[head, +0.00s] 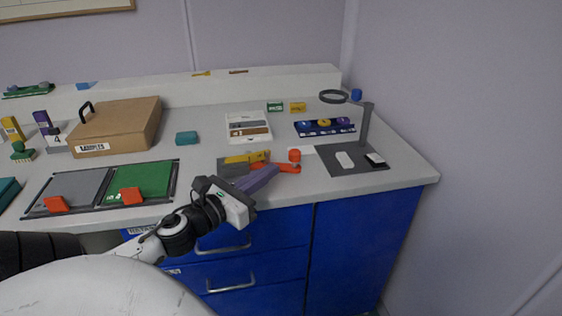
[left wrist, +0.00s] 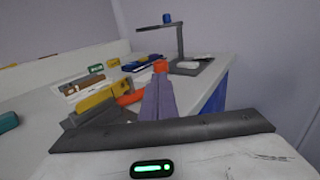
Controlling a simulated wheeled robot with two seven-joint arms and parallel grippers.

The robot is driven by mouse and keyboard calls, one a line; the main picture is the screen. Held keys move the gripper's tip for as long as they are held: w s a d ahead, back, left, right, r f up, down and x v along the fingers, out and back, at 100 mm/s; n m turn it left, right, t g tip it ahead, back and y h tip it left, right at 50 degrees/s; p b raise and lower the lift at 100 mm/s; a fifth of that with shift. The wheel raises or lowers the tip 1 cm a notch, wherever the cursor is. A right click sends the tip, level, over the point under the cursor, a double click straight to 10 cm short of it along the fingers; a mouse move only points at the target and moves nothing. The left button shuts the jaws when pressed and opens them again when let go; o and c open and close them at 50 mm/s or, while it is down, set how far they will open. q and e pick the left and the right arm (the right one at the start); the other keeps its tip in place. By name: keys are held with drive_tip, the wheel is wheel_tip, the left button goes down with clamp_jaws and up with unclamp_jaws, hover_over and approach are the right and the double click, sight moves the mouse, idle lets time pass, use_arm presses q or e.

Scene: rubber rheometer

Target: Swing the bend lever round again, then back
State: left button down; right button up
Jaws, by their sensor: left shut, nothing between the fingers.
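The bend lever (head: 285,168) is orange with an upright orange knob (head: 294,155) at its right end. It lies beside a yellow block (head: 247,157) on a grey base plate (head: 232,168) near the bench's front edge. My left gripper (head: 272,172) has purple fingers, shut and empty, just in front of the lever. In the left wrist view the fingers (left wrist: 158,100) point towards the knob (left wrist: 160,66), and the lever arm (left wrist: 130,98) shows left of them. I cannot tell whether the fingers touch the lever. My right gripper is in neither view.
A grey mat (head: 345,172) with a magnifier stand (head: 366,125) lies to the right. A white tray (head: 248,127) and a blue rack (head: 325,128) stand behind. Green and grey panels (head: 145,180) with orange tabs and a cardboard case (head: 118,125) are on the left.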

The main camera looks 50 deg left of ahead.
sight(290, 157)
use_arm(q)
drive_tip(key=shift+w+a, duration=0.15)
drive_tip(key=shift+w, duration=1.15)
drive_tip(key=shift+w+a, duration=0.15)
drive_tip(key=shift+w, duration=1.1)
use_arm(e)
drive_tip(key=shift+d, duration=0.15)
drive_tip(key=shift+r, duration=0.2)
